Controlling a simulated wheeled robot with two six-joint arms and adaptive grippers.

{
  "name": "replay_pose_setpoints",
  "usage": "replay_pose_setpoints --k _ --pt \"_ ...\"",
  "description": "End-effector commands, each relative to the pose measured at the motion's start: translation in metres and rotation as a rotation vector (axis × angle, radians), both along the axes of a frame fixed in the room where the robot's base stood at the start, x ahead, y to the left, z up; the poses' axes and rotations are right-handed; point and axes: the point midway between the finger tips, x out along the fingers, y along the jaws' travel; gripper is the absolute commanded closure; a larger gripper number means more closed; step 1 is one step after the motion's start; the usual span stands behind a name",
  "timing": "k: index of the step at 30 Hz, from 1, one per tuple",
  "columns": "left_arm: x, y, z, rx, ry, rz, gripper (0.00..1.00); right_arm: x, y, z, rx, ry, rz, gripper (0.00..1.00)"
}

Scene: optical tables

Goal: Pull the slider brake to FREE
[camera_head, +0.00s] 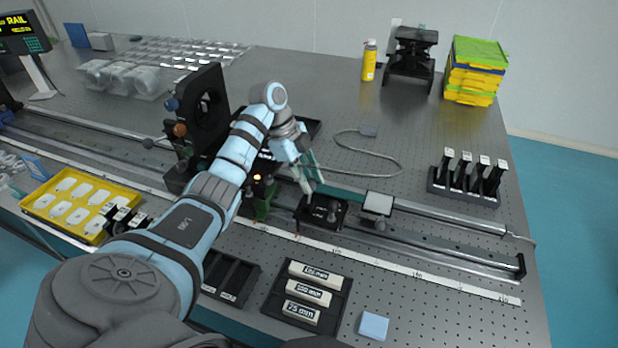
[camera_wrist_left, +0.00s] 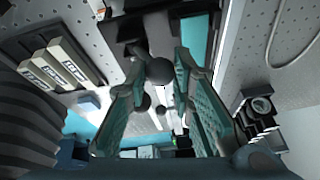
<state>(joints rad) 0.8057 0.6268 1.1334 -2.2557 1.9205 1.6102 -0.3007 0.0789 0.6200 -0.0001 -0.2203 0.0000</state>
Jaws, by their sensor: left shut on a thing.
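My left gripper (camera_head: 308,180) reaches down over the rail from the left, just above and behind a black slider (camera_head: 322,210) with a small pale label. In the left wrist view its two green-padded fingers (camera_wrist_left: 165,85) stand on either side of a round black knob (camera_wrist_left: 159,70), which looks like the brake lever's end. The gripper is shut on this lever. Smaller dark knobs show below it, between the fingers. The lever is hidden behind the fingers in the head view, and I cannot read the brake's setting. My right gripper is not in view.
The long rail (camera_head: 450,254) runs across the table, with a carrier bearing a grey plate (camera_head: 377,203) to the right. A black tray of labelled blocks (camera_head: 310,294) lies in front; a cable (camera_head: 385,169) lies behind.

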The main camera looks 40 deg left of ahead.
Motion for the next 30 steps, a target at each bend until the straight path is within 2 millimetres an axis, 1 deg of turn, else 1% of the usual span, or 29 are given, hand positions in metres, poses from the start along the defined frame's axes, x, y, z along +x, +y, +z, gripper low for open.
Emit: replay_pose_setpoints --k 8,12,17,20,23,27,30 --pt "-0.011 -0.002 0.005 0.05 -0.124 -0.002 1.0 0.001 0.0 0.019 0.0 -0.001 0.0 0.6" --pt "-0.019 -0.005 0.006 0.088 -0.229 -0.004 1.0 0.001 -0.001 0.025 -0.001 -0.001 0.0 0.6" --pt "-0.03 -0.009 0.004 0.136 -0.368 -0.007 1.0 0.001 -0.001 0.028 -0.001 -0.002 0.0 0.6" --pt "-0.036 -0.012 0.006 0.165 -0.456 -0.008 1.0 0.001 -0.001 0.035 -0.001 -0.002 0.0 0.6" --pt "-0.043 -0.015 0.008 0.192 -0.544 -0.006 1.0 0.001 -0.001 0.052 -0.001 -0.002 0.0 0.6" --pt "-0.051 -0.019 0.011 0.23 -0.663 0.0 1.0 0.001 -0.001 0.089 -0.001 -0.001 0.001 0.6" --pt "-0.055 -0.02 0.008 0.257 -0.741 0.003 1.0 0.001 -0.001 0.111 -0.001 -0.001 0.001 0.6"
